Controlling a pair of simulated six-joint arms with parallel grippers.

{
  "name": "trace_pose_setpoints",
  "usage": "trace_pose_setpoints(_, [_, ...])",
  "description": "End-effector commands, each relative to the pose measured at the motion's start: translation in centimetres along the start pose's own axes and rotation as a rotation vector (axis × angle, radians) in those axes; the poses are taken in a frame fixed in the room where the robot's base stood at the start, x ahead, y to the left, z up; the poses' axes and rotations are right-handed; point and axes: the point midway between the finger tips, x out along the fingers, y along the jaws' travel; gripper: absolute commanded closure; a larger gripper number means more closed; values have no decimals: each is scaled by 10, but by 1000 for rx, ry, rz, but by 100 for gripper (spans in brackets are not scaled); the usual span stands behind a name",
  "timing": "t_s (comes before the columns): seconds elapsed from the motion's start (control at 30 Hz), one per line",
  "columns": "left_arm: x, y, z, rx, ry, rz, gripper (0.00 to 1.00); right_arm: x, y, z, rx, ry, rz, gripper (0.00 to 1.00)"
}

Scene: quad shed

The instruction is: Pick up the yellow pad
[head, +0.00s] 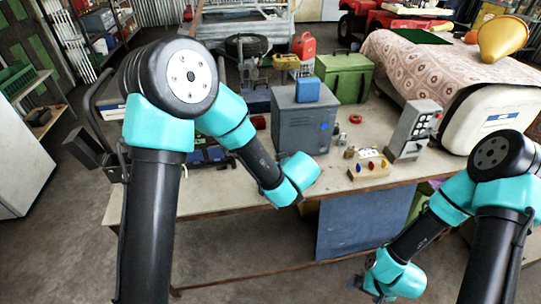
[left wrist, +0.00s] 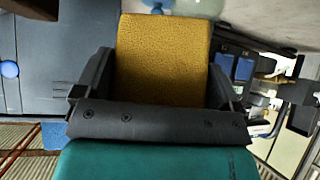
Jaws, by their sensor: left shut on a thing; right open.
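The yellow pad (left wrist: 163,58) fills the upper middle of the left wrist view, a textured yellow block between the two dark fingers. My left gripper (left wrist: 158,82) is shut on it, one finger along each side. The pad cannot be made out in the head view, where my left wrist covers that part of the table's front. My right gripper (head: 368,284) is low in the head view, in front of the table and away from the pad. It is open, with nothing seen in it.
A grey cabinet (head: 300,128) with a blue box (head: 307,89) on top stands on the workbench (head: 240,205). To its right are a wooden block with coloured knobs (head: 369,168), a red ring (head: 355,118) and a grey switch box (head: 414,128). The floor in front is clear.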

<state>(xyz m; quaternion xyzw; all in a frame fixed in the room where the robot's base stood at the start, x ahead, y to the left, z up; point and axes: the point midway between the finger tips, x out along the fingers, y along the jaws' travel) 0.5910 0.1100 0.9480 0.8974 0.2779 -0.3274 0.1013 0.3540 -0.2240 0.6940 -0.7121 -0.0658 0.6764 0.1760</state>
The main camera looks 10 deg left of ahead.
Motion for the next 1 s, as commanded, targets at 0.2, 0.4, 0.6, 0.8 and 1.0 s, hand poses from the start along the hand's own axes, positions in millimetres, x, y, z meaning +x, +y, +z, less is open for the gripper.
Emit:
trace_pose_setpoints(0.2, [-29,0,13,-3,-97,2,36,0,0,0,0,0,0,5])
trace_pose_setpoints(0.4, [-47,0,20,-2,-211,2,36,0,0,0,0,0,0,5])
trace_pose_setpoints(0.6, [-58,0,24,-1,-279,0,36,0,0,0,0,0,0,5])
trace_pose_setpoints(0.8, [-61,0,25,-1,-301,0,36,0,0,0,0,0,0,5])
trace_pose_setpoints(1.0, [-61,0,25,-1,-301,0,36,0,0,0,0,0,0,5])
